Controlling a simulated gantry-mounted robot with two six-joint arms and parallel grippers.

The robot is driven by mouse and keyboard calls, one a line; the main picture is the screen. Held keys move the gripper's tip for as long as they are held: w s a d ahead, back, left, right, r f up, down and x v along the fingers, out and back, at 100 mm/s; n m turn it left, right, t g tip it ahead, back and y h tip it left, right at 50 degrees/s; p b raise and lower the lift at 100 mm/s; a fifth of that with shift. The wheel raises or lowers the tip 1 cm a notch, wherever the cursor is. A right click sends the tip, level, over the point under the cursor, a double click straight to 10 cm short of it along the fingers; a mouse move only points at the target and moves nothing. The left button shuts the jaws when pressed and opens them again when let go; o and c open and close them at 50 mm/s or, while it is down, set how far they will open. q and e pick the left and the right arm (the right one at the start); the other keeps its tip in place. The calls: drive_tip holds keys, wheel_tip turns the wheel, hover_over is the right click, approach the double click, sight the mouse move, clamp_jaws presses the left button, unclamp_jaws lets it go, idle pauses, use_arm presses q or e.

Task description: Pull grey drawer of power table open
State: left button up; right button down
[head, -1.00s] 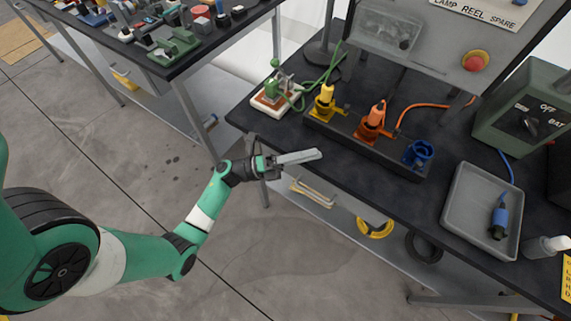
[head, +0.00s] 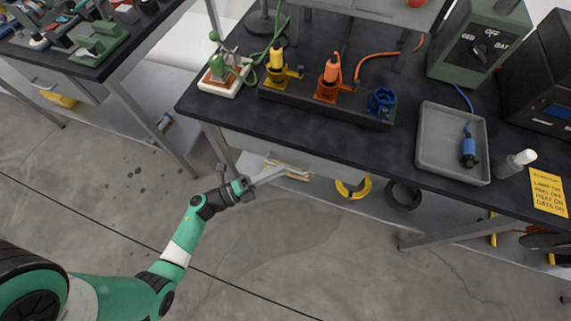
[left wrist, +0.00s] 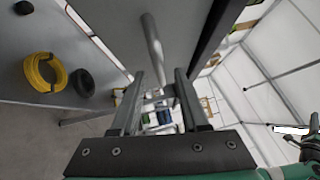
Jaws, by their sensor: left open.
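The power table (head: 340,130) has a dark top, and under its front edge is a grey drawer front (head: 310,153), partly hidden by the tabletop. My left gripper (head: 298,173) is open at the drawer's front, below the table edge. In the left wrist view, a pale grey bar (left wrist: 151,42), which looks like the drawer's handle, runs in front of a grey panel (left wrist: 195,25). The bar's near end lies between the open fingers (left wrist: 158,78) in the picture; contact cannot be told. The drawer looks closed. My right gripper is out of view.
A yellow coil (head: 353,189) and a black coil (head: 404,196) lie on the shelf below. A grey tray (head: 425,160) and coloured sockets (head: 328,85) stand on the tabletop. Another table (head: 90,65) is at left. The floor before the drawer is clear.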

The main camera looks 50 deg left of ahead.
use_arm(q)
drive_tip(key=shift+x, duration=1.55)
drive_tip(key=shift+c, duration=0.2)
clamp_jaws()
